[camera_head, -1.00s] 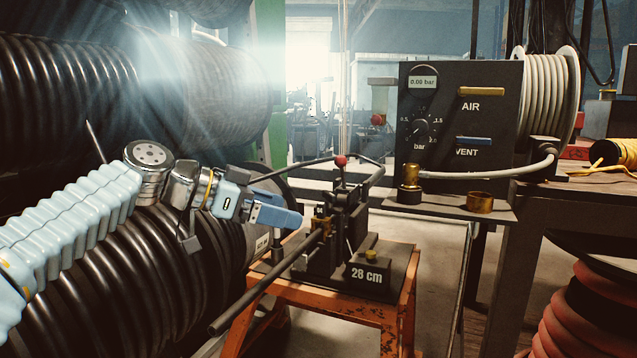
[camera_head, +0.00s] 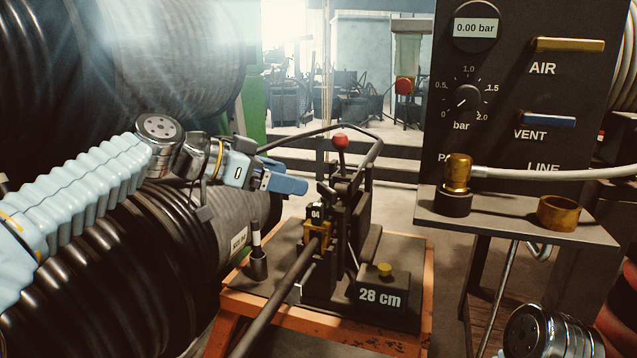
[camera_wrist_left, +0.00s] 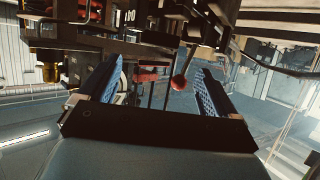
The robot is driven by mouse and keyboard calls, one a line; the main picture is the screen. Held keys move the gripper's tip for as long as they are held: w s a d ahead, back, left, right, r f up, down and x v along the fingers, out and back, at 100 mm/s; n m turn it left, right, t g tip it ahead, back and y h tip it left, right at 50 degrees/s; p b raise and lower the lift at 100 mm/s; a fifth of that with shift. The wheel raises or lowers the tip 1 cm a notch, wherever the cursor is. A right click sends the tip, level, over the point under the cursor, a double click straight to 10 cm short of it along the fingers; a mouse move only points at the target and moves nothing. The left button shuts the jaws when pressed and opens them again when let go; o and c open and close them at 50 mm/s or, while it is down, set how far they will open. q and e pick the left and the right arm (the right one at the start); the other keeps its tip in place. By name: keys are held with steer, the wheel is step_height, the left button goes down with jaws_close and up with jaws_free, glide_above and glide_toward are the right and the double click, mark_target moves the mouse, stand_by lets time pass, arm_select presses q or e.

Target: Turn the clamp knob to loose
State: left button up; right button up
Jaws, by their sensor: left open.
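The crimper stands on an orange-framed stand (camera_head: 325,309). A yellow knob (camera_head: 385,269) tops the block marked "28 cm" on its base, and a red ball (camera_head: 340,141) tops its upright lever. I cannot tell for sure which one is the clamp knob. My left gripper (camera_head: 298,186) is open and empty, left of the red ball and apart from it. In the left wrist view, the red ball (camera_wrist_left: 179,82) shows between my open fingers (camera_wrist_left: 155,92), beyond their tips. My right gripper is out of view.
A black panel (camera_head: 530,90) with a dial, AIR and VENT levers stands at right. Its shelf (camera_head: 500,222) holds a brass fitting (camera_head: 457,170) and a brass ring (camera_head: 558,213). A black hose (camera_head: 280,300) runs into the crimper. Large hose coils (camera_head: 130,270) crowd the left.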

mark_target(324, 187)
arm_select(q)
steer(key=x, duration=0.8)
steer(key=shift+d+p, duration=0.15)
steer(key=shift+p, duration=0.15)
steer(key=c, duration=1.1)
steer(key=shift+o, duration=0.2)
steer(key=shift+s+f, duration=0.1)
